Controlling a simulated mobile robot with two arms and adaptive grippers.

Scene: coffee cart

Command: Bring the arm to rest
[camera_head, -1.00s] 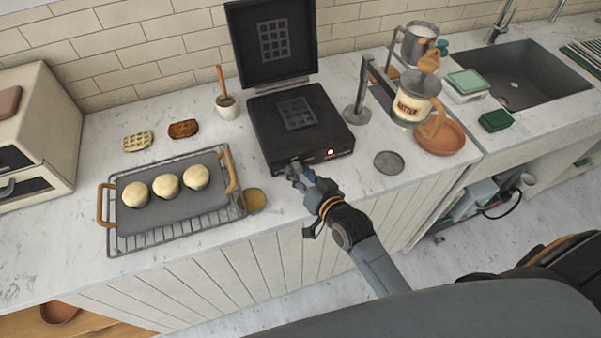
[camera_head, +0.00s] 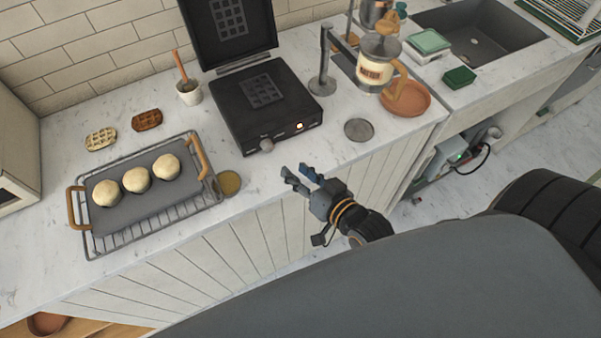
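My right gripper (camera_head: 297,178) is in front of the counter's front edge, below the black waffle maker. Its two fingers are apart and nothing shows between them. It is clear of the waffle maker and touches nothing that I can see. The arm behind it is mine and fills the lower right of the view. My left gripper is not in view.
The waffle maker (camera_head: 221,118) stands with its lid up. A wire rack (camera_head: 110,246) holds a grey tray with several pale round buns. Two waffles, one pale (camera_head: 100,139) and one brown (camera_head: 147,119), lie behind it. A batter dispenser (camera_head: 375,77) hangs on a stand.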

